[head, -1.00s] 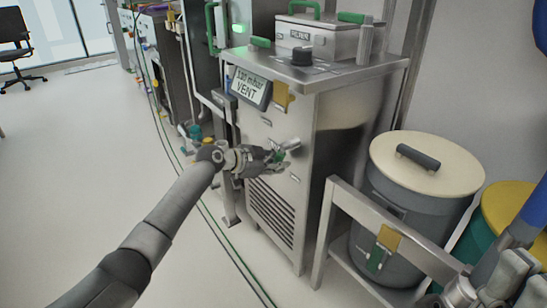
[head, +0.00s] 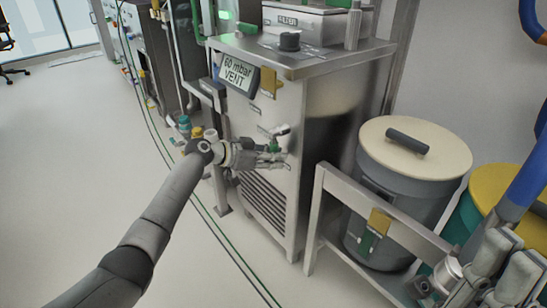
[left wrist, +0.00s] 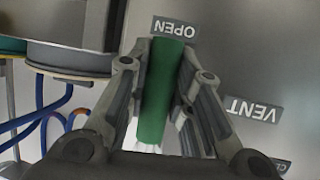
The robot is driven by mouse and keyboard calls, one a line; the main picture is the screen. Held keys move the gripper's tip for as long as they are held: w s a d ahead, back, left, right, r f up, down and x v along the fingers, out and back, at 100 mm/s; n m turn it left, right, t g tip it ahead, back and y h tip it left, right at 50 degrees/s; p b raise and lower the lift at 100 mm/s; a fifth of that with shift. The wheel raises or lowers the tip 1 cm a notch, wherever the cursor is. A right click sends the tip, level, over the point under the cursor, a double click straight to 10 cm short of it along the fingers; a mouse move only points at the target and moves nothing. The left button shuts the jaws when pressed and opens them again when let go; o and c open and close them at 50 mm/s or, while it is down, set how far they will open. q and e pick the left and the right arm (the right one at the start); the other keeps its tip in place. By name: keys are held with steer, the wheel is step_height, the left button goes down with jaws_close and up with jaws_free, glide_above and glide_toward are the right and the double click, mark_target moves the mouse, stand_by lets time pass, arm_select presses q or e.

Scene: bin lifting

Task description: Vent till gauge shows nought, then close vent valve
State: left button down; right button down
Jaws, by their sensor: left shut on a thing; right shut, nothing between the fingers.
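The valve panel is on the front of a steel cabinet (head: 330,105). Its gauge display (head: 238,75) reads 60 mbar with VENT below. My left gripper (head: 275,160) is at the vent valve (head: 276,136) on the cabinet front. In the left wrist view its fingers are shut around the green valve handle (left wrist: 160,92). The handle's far end points to the OPEN label (left wrist: 175,27). A VENT label (left wrist: 253,109) is beside it, and another label (left wrist: 283,163) is partly hidden by my gripper. My right gripper (head: 445,280) is low at the right, shut and empty.
A grey drum (head: 405,205) with a cream lid stands right of the cabinet behind a steel frame (head: 375,205). A yellow-lidded drum (head: 497,185) is further right. Cables (head: 180,180) run along the floor.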

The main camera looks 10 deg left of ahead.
arm_select(q)
steer(key=shift+d+f, duration=0.1)
steer(key=c, duration=1.3)
jaws_free()
steer(key=v, duration=1.2)
steer(key=shift+w, duration=0.1)
